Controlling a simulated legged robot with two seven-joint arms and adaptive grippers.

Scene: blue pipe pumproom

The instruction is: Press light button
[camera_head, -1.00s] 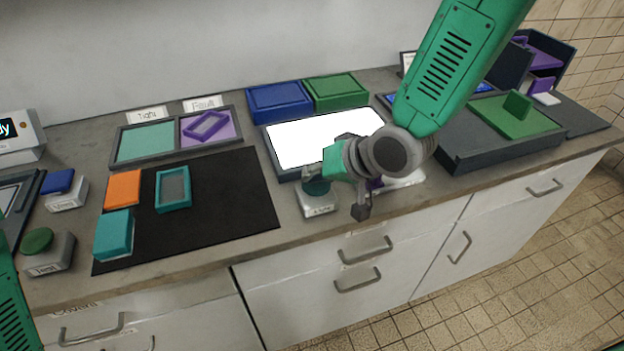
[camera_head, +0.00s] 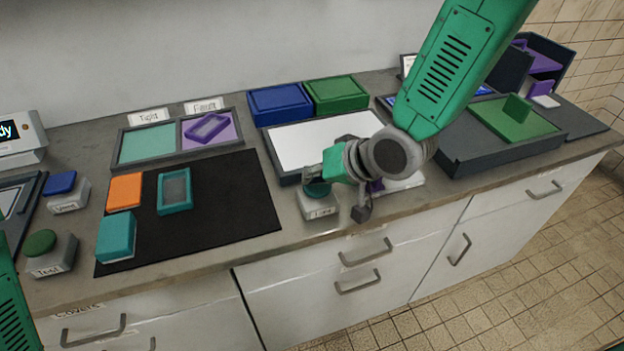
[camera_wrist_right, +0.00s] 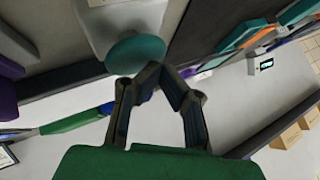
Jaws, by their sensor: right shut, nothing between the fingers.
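The light button is a round teal cap (camera_wrist_right: 135,53) on a small white box (camera_head: 320,207) at the counter's front edge; its label is too small to read surely. My right gripper (camera_head: 310,178) is shut and empty, its fingertips at the cap and partly covering it. In the right wrist view the closed fingertips (camera_wrist_right: 163,70) lie right beside the cap's edge; I cannot tell if they touch. The light panel (camera_head: 312,142) behind it is pale grey-white, partly hidden by my right arm. My left gripper is out of view.
Left of the button lies a black mat (camera_head: 235,200) with orange and teal blocks. Two more button boxes, with a blue cap (camera_head: 60,182) and a green cap (camera_head: 40,243), stand at far left. A dark tray with a green plate (camera_head: 512,118) is at right.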

